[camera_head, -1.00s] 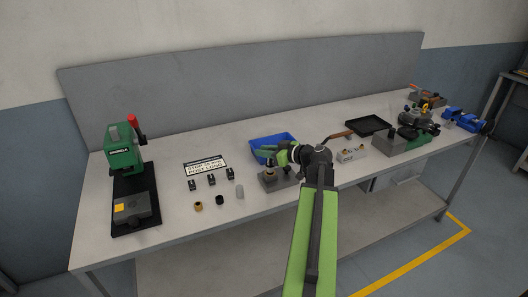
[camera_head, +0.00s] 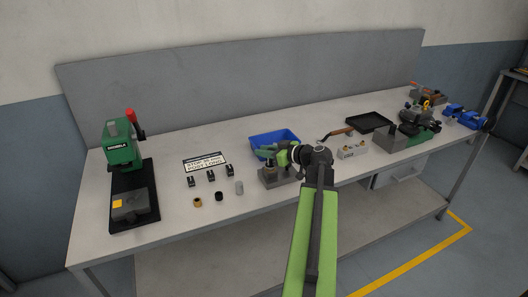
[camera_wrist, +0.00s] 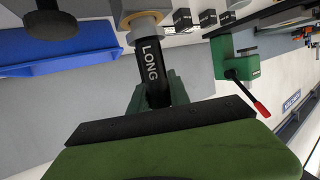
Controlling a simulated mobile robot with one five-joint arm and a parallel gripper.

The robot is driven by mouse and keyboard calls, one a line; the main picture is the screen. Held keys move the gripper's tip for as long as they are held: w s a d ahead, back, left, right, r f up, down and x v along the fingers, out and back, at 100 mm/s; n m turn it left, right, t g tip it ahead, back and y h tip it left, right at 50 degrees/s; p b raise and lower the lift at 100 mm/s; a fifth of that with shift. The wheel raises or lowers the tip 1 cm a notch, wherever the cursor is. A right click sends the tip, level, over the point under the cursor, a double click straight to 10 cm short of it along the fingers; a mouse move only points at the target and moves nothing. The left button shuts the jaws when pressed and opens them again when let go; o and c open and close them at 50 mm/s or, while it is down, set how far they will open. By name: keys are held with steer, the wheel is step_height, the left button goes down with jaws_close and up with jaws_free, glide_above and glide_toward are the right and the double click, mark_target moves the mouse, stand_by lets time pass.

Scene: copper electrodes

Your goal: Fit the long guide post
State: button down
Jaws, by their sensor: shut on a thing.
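My gripper (camera_wrist: 158,92) is shut on the long guide post (camera_wrist: 151,62), a dark cylinder with "LONG" in white letters in the wrist view. The post's far end meets a brass-coloured ring (camera_wrist: 145,20) with a pale rim at the top of that view. I cannot tell how deep the post sits in it. In the head view my gripper (camera_head: 272,153) is just above a small grey block (camera_head: 275,179) on the bench, and the post there is mostly hidden.
A blue bin (camera_head: 275,138) stands behind my gripper. To the left are several small dark blocks, a brass bushing (camera_head: 197,203), a black one (camera_head: 219,196), a grey cylinder (camera_head: 239,187), a sign (camera_head: 205,163) and a green press (camera_head: 122,143). A black tray (camera_head: 370,122) lies right.

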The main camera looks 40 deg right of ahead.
steer(key=shift+f+b, duration=0.5)
steer(key=shift+f, duration=0.05)
steer(key=c, duration=1.1)
jaws_free()
steer(key=shift+r, duration=0.1)
steer(key=shift+c, duration=0.2)
steer(key=p+v, duration=0.5)
steer(key=v, duration=1.2)
steer(key=shift+s, duration=0.25)
steer(key=shift+d, duration=0.1)
